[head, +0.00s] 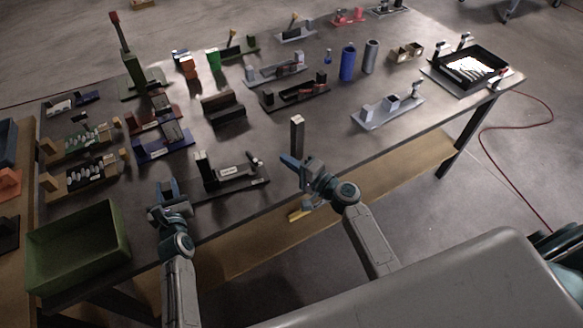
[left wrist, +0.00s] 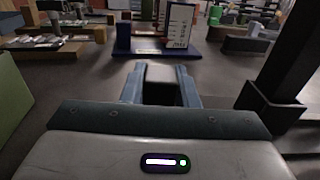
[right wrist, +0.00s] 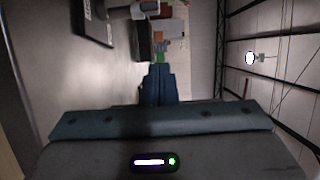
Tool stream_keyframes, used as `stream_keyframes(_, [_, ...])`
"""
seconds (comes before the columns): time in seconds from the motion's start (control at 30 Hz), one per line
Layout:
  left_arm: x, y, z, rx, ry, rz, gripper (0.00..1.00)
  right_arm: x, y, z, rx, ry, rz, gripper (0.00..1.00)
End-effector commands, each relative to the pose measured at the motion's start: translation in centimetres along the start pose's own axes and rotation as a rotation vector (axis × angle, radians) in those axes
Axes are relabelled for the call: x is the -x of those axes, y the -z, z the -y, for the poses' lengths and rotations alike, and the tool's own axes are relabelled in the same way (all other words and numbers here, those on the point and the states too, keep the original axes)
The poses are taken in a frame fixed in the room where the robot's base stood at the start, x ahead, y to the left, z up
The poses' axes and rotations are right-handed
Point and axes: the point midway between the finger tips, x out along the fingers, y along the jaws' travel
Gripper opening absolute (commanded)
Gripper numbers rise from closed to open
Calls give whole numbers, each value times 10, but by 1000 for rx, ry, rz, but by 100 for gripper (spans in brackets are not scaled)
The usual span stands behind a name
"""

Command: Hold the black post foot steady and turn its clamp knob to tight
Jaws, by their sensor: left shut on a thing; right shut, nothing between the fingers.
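The black post foot (head: 222,182), with an upright post and a white label, stands near the table's front edge. A small clamp knob (head: 252,161) appears at its right end. The post foot also shows at the right of the left wrist view (left wrist: 271,104). My left gripper (head: 167,187) is left of the post foot, shut on a dark block (left wrist: 163,88); whether this block is joined to the foot cannot be told. My right gripper (head: 287,161) is shut and empty, right of the knob and apart from it. Its closed fingers (right wrist: 157,82) show in the right wrist view.
A tall dark post (head: 297,134) stands just behind my right gripper. A blue fixture (head: 163,149) is behind my left gripper. A green bin (head: 80,250) sits at the front left.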

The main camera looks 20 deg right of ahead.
Motion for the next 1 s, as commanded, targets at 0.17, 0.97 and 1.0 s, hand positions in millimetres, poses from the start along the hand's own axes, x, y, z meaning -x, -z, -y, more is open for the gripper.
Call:
stream_keyframes(0.17, [0,0,0,0,0,1,0,-39,0,1,-2,2,1,0])
stream_keyframes(0.97, [0,0,0,0,0,1,0,-48,-45,0,-2,0,1,0])
stream_keyframes(1.0, [0,0,0,0,0,1,0,-48,-49,0,-3,0,2,0])
